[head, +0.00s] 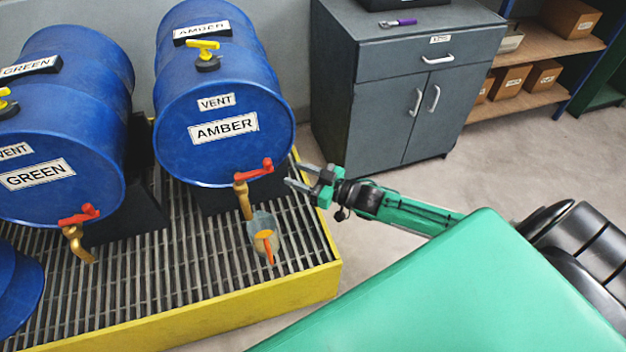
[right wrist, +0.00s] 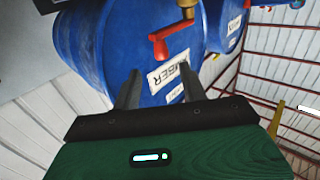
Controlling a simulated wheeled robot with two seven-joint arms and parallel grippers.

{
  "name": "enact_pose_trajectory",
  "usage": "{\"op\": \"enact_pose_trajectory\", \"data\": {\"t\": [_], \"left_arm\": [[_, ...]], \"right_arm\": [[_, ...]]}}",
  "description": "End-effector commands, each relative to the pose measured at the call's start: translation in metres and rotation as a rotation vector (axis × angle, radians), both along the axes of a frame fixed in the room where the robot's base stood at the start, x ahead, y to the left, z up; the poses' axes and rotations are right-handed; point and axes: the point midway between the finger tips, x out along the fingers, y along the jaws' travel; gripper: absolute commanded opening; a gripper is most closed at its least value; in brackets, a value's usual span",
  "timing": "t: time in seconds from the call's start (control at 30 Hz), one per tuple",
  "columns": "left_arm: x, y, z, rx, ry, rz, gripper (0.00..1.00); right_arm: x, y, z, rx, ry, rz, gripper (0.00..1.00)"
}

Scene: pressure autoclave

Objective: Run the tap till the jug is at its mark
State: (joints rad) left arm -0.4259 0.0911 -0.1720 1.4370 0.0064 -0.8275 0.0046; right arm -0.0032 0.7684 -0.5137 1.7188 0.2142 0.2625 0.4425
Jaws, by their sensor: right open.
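The blue AMBER drum (head: 222,95) lies on its side, with a brass tap (head: 243,198) low on its front. The tap's red lever (head: 254,171) points right; it also shows in the right wrist view (right wrist: 165,45). A small grey jug (head: 262,224) is below the spout, with orange showing in it and down its front. I cannot make out its mark or level, or whether liquid is running. My right gripper (head: 294,176) is open and empty, just right of the lever and apart from it. Its fingers (right wrist: 158,88) point towards the drum face. My left gripper is not in view.
The drums rest over a grated yellow-edged tray (head: 200,318). A blue GREEN drum (head: 60,130) with its own red-levered tap (head: 76,225) is at left. Yellow vent valves (head: 203,46) top the drums. A grey cabinet (head: 400,85) stands behind; floor between is clear.

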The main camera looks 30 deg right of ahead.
Motion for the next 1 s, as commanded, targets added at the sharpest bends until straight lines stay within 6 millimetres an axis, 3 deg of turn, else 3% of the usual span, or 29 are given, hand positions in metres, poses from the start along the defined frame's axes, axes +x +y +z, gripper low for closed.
{"op": "enact_pose_trajectory", "data": {"t": [0.1, 0.33, 1.0], "left_arm": [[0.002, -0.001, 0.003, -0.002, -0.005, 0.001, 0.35], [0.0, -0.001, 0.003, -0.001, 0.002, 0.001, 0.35], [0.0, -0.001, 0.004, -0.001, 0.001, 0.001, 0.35]], "right_arm": [[-0.015, -0.01, -0.001, -0.003, 0.003, 0.0, 0.43], [-0.03, -0.021, 0.0, -0.001, 0.0, 0.0, 0.43], [-0.032, -0.022, 0.0, -0.001, -0.001, 0.0, 0.43]]}}
